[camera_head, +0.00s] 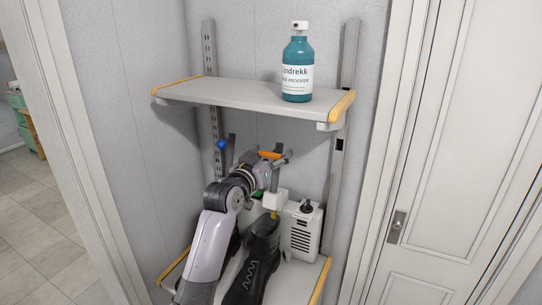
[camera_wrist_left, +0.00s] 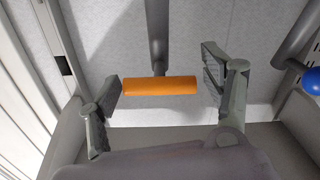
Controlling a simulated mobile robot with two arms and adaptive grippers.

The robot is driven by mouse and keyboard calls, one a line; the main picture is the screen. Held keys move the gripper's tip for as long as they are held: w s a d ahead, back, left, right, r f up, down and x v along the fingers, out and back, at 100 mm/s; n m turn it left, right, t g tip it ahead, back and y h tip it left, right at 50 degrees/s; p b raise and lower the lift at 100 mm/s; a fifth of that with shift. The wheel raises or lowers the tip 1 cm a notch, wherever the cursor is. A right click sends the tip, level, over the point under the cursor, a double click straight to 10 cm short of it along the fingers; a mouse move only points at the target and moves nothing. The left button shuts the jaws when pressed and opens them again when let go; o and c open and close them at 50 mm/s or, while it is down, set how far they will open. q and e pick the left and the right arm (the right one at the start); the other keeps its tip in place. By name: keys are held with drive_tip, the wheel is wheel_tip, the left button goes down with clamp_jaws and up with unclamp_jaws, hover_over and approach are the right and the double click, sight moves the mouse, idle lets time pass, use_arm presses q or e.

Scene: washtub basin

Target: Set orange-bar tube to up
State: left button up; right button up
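The orange bar (camera_head: 269,154) is a short cylinder beside my left gripper (camera_head: 276,162) below the upper shelf. In the left wrist view the orange bar (camera_wrist_left: 160,86) lies across the end of a grey tube (camera_wrist_left: 156,35), forming a T. My left gripper (camera_wrist_left: 164,92) is open, with one finger beyond each end of the bar. The left finger is very near the bar's left end; whether it touches is unclear. A wider gap shows at the right end. My arm hides much of the tube in the head view, so its tilt is unclear. My right gripper is not in view.
A blue ball (camera_head: 221,144) on another grey tube stands left of my gripper; the ball (camera_wrist_left: 312,82) shows at the wrist view's right edge. A dark boot (camera_head: 258,265) and white dryer box (camera_head: 302,230) stand below. The upper shelf (camera_head: 225,92) holds a teal bottle (camera_head: 298,62).

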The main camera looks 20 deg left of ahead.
use_arm(q)
drive_tip(key=shift+o, duration=0.5)
drive_tip(key=s, duration=1.2)
drive_tip(key=shift+a, duration=0.45)
